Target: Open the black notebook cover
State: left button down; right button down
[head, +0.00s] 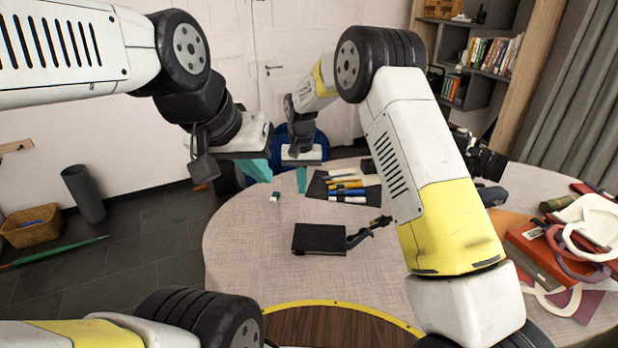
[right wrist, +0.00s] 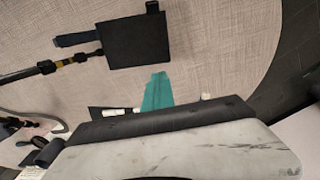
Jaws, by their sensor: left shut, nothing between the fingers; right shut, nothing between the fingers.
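The black notebook (head: 320,239) lies flat on the round table, near its front, with its cover closed. It also shows at the top of the right wrist view (right wrist: 136,42). My right gripper (head: 302,180) is shut and empty above the far part of the table, beyond the notebook. Its teal fingers (right wrist: 158,92) are together in the right wrist view, apart from the notebook. My left gripper (head: 258,168) is shut and empty at the table's far left edge, left of the right gripper. Neither gripper touches the notebook.
A small black tripod-like object (head: 367,232) lies close at the notebook's right. A dark mat (head: 316,188) with several pens lies behind. A small white-capped item (head: 275,197) lies left of it. Red books and straps (head: 545,262) crowd the right side. The table's left part is clear.

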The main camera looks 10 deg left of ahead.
jog(key=shift+w+a, duration=0.1)
jog(key=shift+w, duration=0.9)
jog(key=shift+w, duration=0.1)
jog(key=shift+w+a+f, duration=0.1)
jog(key=shift+w+a, duration=0.05)
jog(key=shift+w, duration=0.8)
jog(key=shift+w+a+f, duration=0.1)
jog(key=shift+w+f, duration=0.05)
jog(key=shift+w, duration=0.4)
jog(key=shift+w+a+f, duration=0.1)
jog(key=shift+w+f, duration=0.05)
jog(key=shift+w, duration=0.35)
jog(key=shift+w, duration=0.1)
jog(key=shift+w+a+f, duration=0.1)
jog(key=shift+w+f, duration=0.15)
jog(key=shift+w, duration=0.2)
jog(key=shift+w+f, duration=0.2)
jog(key=shift+w, duration=0.25)
